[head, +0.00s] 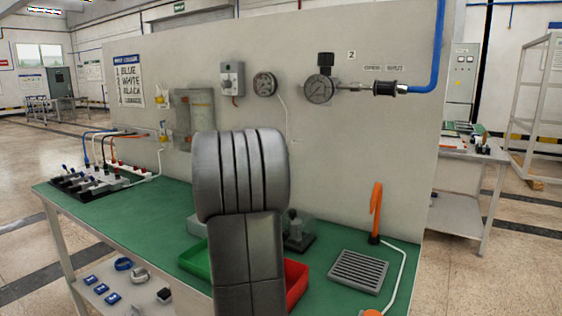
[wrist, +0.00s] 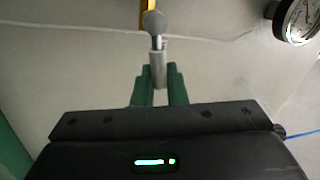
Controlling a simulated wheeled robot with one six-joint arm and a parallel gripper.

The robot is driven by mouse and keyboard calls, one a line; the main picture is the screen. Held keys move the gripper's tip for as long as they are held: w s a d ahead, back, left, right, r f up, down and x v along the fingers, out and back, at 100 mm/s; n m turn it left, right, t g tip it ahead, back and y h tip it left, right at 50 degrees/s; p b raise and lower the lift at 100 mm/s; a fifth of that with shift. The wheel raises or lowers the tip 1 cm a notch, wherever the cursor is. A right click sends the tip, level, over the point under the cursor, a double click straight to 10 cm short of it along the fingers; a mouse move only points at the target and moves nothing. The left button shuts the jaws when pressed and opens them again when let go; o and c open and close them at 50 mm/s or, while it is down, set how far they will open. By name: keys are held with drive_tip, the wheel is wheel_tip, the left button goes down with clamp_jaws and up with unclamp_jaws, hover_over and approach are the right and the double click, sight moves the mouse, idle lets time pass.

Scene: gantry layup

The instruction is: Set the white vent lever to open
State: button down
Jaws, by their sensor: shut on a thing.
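My gripper (wrist: 158,80) shows in the wrist view with its green fingers shut on a pale grey cylindrical piece (wrist: 158,55). A metal stem and a darker rounded grey end (wrist: 154,22) stick out beyond the fingertips. I cannot tell whether this piece is the white vent lever. In the head view my arm hides the gripper. A manifold (head: 85,186) with several small levers and coloured hoses sits at the left end of the green bench. I cannot make out a white lever on it or its setting.
A grey panel (head: 330,150) stands along the back of the green bench (head: 150,225), carrying gauges and a black valve (head: 385,88) under an OPEN/SHUT label. Green and red trays (head: 296,284) lie beside my arm. A grille (head: 358,271) and an upright orange handle (head: 376,212) stand at right.

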drive_tip(key=shift+f+m, duration=0.25)
drive_tip(key=shift+m, duration=0.25)
drive_tip(key=c, duration=1.5)
unclamp_jaws()
drive_tip(key=shift+c, duration=0.2)
drive_tip(key=shift+s, duration=0.1)
drive_tip(key=v, duration=1.3)
drive_tip(key=shift+s+a+f+b, duration=0.15)
drive_tip(key=shift+s+a+b, duration=0.1)
drive_tip(key=shift+b, duration=0.2)
drive_tip(key=shift+w+d, duration=0.1)
drive_tip(key=x, duration=1.3)
drive_tip(key=shift+w+d+r, duration=0.25)
